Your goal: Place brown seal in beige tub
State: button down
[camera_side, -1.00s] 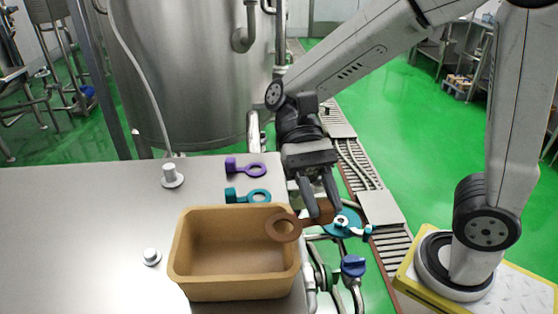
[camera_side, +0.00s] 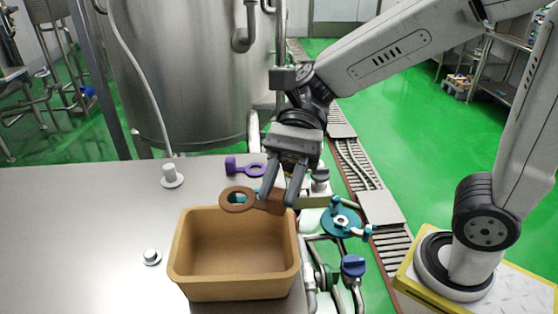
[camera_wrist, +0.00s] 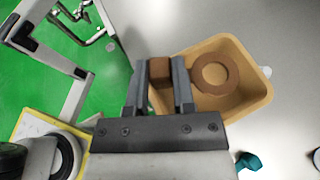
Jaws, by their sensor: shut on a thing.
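The brown seal (camera_side: 238,199) is a flat ring with a block-like tab. My gripper (camera_side: 278,203) is shut on its tab, and the ring sticks out to the left. In the side view the seal appears at the back right rim of the beige tub (camera_side: 235,289). In the wrist view the seal's ring (camera_wrist: 232,74) shows over the inside of the tub (camera_wrist: 262,80), and the tab sits between both fingers (camera_wrist: 160,82). The tub stands on the steel table, and its visible inside is empty.
A purple seal (camera_side: 232,165) lies on the table behind the tub. A teal seal is mostly hidden behind the held seal. Metal pegs (camera_side: 170,175) stand to the left. Pipes with a teal valve wheel (camera_side: 341,222) and a blue cap (camera_side: 353,266) are to the right.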

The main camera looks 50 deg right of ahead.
jog(key=shift+f, duration=3.3)
jog(key=shift+f, duration=0.6)
jog(key=shift+c, duration=2.3)
grip_release()
jog(key=shift+f, duration=0.1)
jog(key=shift+s, duration=0.1)
jog(key=shift+r, duration=0.45)
jog(key=shift+d+r, duration=0.2)
jog(key=shift+r, duration=0.1)
jog(key=v, duration=1.1)
jog(key=shift+w+d+r, duration=0.2)
jog(key=shift+w+r, duration=0.05)
jog(key=shift+w, duration=0.1)
jog(key=shift+f, duration=0.1)
